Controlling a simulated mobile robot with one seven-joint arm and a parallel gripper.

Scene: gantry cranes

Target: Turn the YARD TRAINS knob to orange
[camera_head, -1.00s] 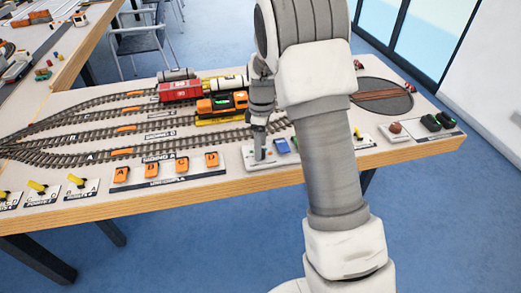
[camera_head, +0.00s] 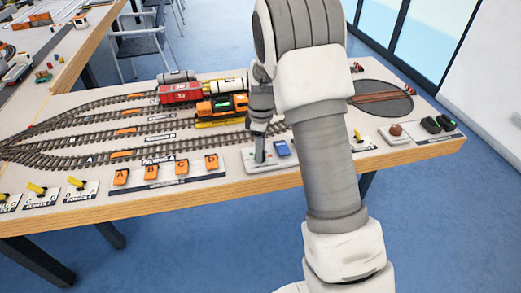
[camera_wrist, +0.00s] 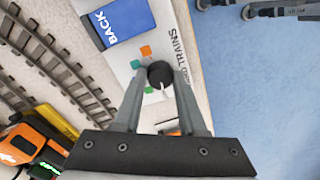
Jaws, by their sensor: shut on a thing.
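The YARD TRAINS knob (camera_wrist: 160,74) is round and black with a white pointer line, on a white panel (camera_wrist: 128,68) lettered along its right side. In the wrist view the pointer faces down the picture. An orange mark (camera_wrist: 146,50) lies up and left of the knob; green marks (camera_wrist: 135,64) lie left and lower left. My gripper (camera_wrist: 160,77) is shut on the knob, one finger on each side. In the head view my gripper (camera_head: 260,156) reaches down onto the panel (camera_head: 250,166) near the table's front edge, and the knob is hidden.
A blue BACK block (camera_wrist: 112,22) sits beside the knob; it also shows in the head view (camera_head: 282,148). Orange lettered buttons (camera_head: 152,172) stand to the left. An orange locomotive (camera_head: 222,106) and a red wagon (camera_head: 181,92) stand on tracks behind.

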